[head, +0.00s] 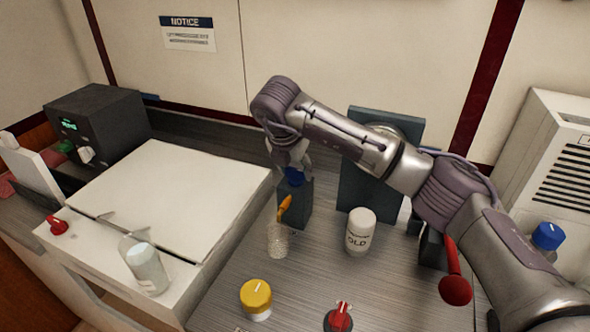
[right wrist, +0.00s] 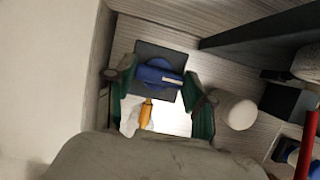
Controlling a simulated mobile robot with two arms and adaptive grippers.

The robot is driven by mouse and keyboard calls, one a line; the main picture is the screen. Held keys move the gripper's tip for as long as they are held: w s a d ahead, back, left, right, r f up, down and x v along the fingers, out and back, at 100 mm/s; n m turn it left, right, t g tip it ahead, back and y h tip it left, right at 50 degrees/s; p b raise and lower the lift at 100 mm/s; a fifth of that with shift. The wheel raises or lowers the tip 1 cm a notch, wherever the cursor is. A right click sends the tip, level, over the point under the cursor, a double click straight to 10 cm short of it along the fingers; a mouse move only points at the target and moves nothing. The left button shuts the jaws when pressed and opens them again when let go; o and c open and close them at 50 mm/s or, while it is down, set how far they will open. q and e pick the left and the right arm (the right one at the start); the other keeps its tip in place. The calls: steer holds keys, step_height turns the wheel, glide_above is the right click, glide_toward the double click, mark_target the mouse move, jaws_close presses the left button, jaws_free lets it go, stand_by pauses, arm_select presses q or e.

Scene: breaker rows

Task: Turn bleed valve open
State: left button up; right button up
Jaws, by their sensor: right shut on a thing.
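The bleed valve appears to be the dark block with a blue handle (head: 294,178) on top and an orange spout (head: 285,207) at its front. A clear glass (head: 278,241) stands under the spout. My right gripper (head: 292,168) comes down from above and is shut on the blue handle. In the right wrist view the blue handle (right wrist: 158,75), with a pale mark, lies between the green-padded fingers. The orange spout (right wrist: 146,114) shows below it. The fingers partly hide the handle in the head view. My left gripper is not in view.
A white bottle (head: 360,232) stands right of the block. A yellow knob (head: 256,297) and red knob (head: 339,318) are in front. A red-ended lever (head: 455,289) and another blue knob (head: 547,236) are at right. A white box (head: 165,205) is at left, with a clear bottle (head: 146,268).

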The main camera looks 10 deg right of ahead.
steer(key=shift+r, duration=0.1)
steer(key=o, duration=1.2)
steer(key=shift+c, duration=0.2)
steer(key=v, duration=1.2)
steer(key=shift+w, duration=0.1)
